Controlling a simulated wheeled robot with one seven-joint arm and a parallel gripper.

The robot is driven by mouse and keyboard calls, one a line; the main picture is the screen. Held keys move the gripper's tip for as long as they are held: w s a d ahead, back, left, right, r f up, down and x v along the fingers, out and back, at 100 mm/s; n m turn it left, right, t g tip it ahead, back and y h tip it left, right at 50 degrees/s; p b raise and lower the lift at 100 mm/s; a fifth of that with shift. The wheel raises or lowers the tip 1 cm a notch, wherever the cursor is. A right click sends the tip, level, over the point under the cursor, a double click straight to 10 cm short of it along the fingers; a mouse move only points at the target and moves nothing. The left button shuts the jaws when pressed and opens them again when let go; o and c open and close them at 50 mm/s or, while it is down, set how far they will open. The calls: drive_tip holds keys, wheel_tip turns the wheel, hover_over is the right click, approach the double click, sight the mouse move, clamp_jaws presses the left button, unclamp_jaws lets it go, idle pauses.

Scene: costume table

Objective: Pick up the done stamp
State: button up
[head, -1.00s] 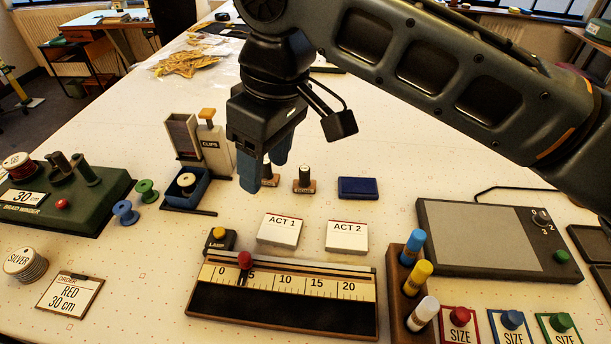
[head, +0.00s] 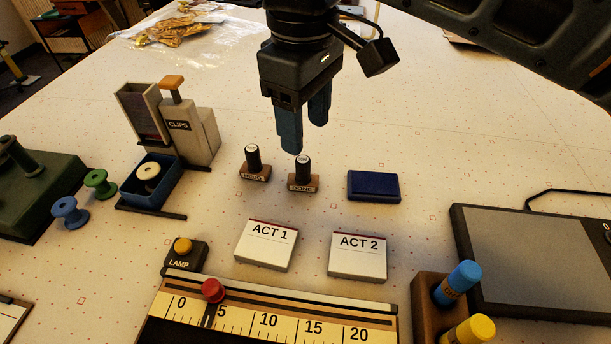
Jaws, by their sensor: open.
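The done stamp (head: 303,182) stands upright on the white table, with a brown base lettered DONE and a black handle with a pale top. A similar stamp (head: 254,170) stands just to its left; its label looks like REDO but is small. My gripper (head: 305,136) points down with two blue fingers, open and empty. In the picture its fingertips are just above the top of the done stamp's handle, and nothing is between the fingers. A dark blue ink pad (head: 373,186) lies to the right of the done stamp.
The clips dispenser (head: 190,130) stands to the left. The ACT 1 block (head: 266,246) and ACT 2 block (head: 357,258) lie in front of the stamps, with the ruler device (head: 270,312) nearer. The table behind the ink pad is clear.

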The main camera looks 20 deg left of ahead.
sight(302, 160)
drive_tip(key=shift+w+a+f, duration=0.1)
drive_tip(key=shift+w+f, duration=0.3)
drive_tip(key=shift+f, duration=0.65)
drive_tip(key=shift+s+a+f, duration=0.1)
drive_tip(key=shift+a+f, duration=0.05)
drive_tip(key=shift+f, duration=1.6)
drive_tip(key=shift+s+a+f, duration=0.1)
drive_tip(key=shift+f, duration=1.6)
drive_tip(key=shift+c, duration=0.5)
clamp_jaws()
